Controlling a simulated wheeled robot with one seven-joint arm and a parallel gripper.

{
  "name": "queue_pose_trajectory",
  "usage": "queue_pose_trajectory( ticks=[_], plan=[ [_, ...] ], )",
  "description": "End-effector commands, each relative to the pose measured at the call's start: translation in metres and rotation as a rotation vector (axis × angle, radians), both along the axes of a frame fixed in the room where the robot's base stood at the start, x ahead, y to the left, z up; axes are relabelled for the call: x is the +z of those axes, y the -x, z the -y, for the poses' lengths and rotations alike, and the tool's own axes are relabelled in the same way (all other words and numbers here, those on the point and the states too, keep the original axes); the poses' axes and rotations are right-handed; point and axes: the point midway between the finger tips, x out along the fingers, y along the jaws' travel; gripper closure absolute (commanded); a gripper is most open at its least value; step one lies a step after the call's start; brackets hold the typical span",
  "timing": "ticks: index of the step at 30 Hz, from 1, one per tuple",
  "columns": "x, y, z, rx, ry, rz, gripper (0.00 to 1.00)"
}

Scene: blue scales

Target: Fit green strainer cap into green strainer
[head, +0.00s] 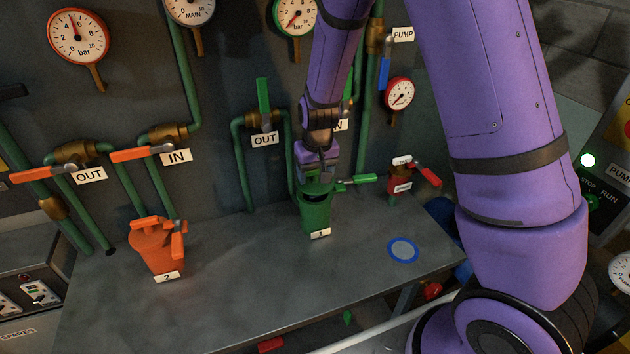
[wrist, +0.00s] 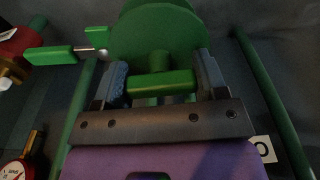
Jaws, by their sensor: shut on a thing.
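The green strainer (head: 316,217), labelled 1, stands upright on the grey bench below the OUT and IN pipes. My gripper (head: 317,172) is directly above it, pointing down. In the wrist view my gripper (wrist: 160,82) is shut on the bar handle of the green strainer cap (wrist: 165,32), with one finger at each end of the bar. In the head view the cap (head: 318,187) is at the strainer's mouth. A dark gap shows below its near edge. I cannot tell whether it touches the rim; my gripper hides part of it.
A green valve lever (head: 357,181) sticks out right of the strainer. A red-handled fitting (head: 403,184) stands farther right. An orange strainer (head: 158,247), labelled 2, is at the left. A blue-ringed disc (head: 403,250) lies on the bench. The bench front (head: 260,290) is clear.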

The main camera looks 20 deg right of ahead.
Motion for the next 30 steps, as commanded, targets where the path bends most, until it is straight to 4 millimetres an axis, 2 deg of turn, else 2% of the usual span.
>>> queue_pose_trajectory(
  ticks=[5,12,28,29,30],
  plan=[
    [-0.002,-0.012,0.004,-0.001,0.000,0.000,0.73],
    [-0.034,-0.009,0.003,0.000,0.000,-0.002,0.73],
    [-0.042,-0.009,0.003,0.000,0.000,0.000,0.73],
    [-0.042,-0.009,0.003,0.001,0.000,0.000,0.30],
    [-0.042,-0.009,0.003,0.001,0.000,0.000,0.20]
  ],
)
